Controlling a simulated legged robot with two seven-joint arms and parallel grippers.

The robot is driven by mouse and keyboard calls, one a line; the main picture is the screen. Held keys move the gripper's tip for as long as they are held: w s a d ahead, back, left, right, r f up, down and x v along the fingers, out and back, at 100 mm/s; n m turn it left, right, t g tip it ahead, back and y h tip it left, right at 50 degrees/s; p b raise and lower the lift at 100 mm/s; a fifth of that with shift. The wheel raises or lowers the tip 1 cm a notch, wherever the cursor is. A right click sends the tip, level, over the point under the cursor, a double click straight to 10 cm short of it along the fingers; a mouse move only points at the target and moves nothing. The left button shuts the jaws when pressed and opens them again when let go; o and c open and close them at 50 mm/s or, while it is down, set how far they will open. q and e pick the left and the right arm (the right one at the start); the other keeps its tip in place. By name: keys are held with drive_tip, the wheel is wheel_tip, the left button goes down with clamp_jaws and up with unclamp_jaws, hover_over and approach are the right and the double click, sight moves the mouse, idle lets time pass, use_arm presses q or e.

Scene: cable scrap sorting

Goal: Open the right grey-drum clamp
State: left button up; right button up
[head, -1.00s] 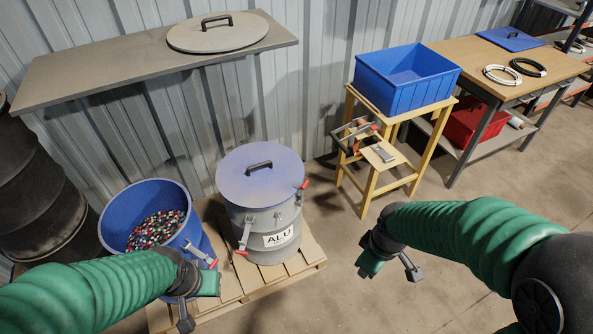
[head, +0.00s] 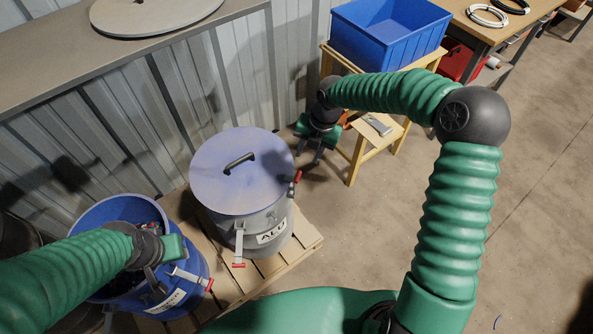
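The grey drum (head: 262,222) labelled ALU stands on a pallet with its round lid (head: 218,180) on. Its right clamp (head: 292,188) sits at the lid's right edge, with its red tip pointing up. A second clamp (head: 239,245) is on the drum's front, its lever and red tip pointing down. My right gripper (head: 310,153) is just beyond and above the right clamp, fingers spread and pointing down. It appears empty and apart from the clamp. My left gripper (head: 154,277) hangs over the blue drum's near rim; its finger opening is not clear.
The blue drum (head: 200,262) holds colourful scraps and stands left of the grey drum on the pallet (head: 300,245). A yellow stand (head: 358,160) with a blue bin (head: 385,45) is behind my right arm. A grey shelf (head: 40,90) runs along the wall. Floor at right is clear.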

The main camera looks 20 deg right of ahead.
sight(298, 176)
drive_tip(key=b+x, duration=0.1)
drive_tip(key=x, duration=1.2)
drive_tip(key=shift+w+f+b, duration=0.1)
drive_tip(key=shift+w+b, duration=0.05)
drive_tip(key=shift+b, duration=0.15)
drive_tip(key=shift+w+f, duration=0.1)
drive_tip(key=shift+f, duration=0.05)
clamp_jaws()
idle(0.3)
